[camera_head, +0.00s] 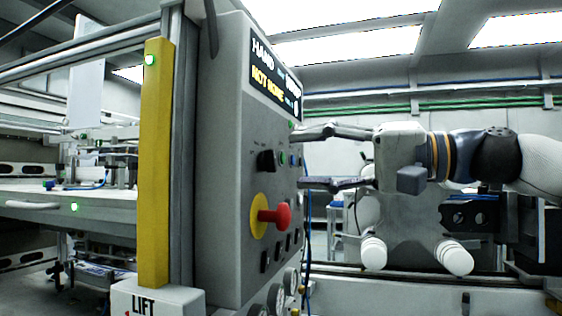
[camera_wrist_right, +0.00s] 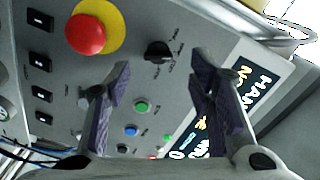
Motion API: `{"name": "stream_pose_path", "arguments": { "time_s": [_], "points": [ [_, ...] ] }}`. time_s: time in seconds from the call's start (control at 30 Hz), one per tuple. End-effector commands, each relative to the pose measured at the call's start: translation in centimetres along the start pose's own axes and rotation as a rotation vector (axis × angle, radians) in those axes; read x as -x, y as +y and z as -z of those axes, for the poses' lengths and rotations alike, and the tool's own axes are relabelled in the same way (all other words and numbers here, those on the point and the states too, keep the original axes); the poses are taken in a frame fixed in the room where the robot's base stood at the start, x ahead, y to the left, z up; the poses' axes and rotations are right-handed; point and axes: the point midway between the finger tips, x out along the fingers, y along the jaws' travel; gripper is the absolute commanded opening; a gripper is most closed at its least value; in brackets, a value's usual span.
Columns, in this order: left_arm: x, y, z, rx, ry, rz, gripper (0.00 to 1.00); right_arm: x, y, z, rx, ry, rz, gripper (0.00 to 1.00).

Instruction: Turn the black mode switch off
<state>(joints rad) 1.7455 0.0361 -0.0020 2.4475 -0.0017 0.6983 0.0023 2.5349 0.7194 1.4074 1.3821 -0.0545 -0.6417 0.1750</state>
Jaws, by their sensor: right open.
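The black mode switch (camera_head: 266,161) is a rotary knob on the grey control panel (camera_head: 228,200), above the red emergency button. In the right wrist view the switch (camera_wrist_right: 157,52) sits at the upper middle, beyond the gap between my fingers. My right gripper (camera_head: 334,158) is open and empty, to the right of the panel, its fingers pointing at the panel face. In the right wrist view its two fingers (camera_wrist_right: 160,95) stand apart, with the green and blue buttons showing between them. Contact with the switch is not seen. My left gripper is not in view.
The red emergency button (camera_head: 275,217) on its yellow disc sticks out below the switch. A green button (camera_wrist_right: 141,107) and a blue button (camera_wrist_right: 130,131) are near the switch. A lit display (camera_head: 275,78) is above. A yellow post (camera_head: 155,170) stands left of the panel.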

Motion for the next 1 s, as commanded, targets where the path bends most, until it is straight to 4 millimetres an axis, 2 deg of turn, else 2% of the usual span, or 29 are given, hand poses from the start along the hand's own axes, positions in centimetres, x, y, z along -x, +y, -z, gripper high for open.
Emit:
{"name": "stream_pose_path", "arguments": {
  "time_s": [0.1,0.2,0.33,0.57,0.77,0.8,1.0],
  "points": [
    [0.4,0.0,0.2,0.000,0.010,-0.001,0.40,-2.7,-0.1,-0.1,0.001,-0.002,-0.001,0.49],
    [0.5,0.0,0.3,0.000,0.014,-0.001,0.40,-4.1,-0.1,0.0,0.001,-0.001,0.000,0.49],
    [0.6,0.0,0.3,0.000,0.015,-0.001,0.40,-5.0,0.0,0.0,0.000,0.000,-0.001,0.49],
    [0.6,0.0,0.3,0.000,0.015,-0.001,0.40,-5.0,0.1,0.0,-0.001,0.001,-0.001,0.49],
    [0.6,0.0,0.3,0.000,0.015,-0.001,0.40,-5.0,0.1,0.0,-0.001,0.000,-0.001,0.03],
    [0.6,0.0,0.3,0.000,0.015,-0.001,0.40,-5.0,0.1,0.0,-0.001,0.000,-0.001,0.01],
    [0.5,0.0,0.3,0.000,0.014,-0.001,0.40,-5.0,0.1,0.0,0.009,0.000,-0.001,0.00]
  ]
}}
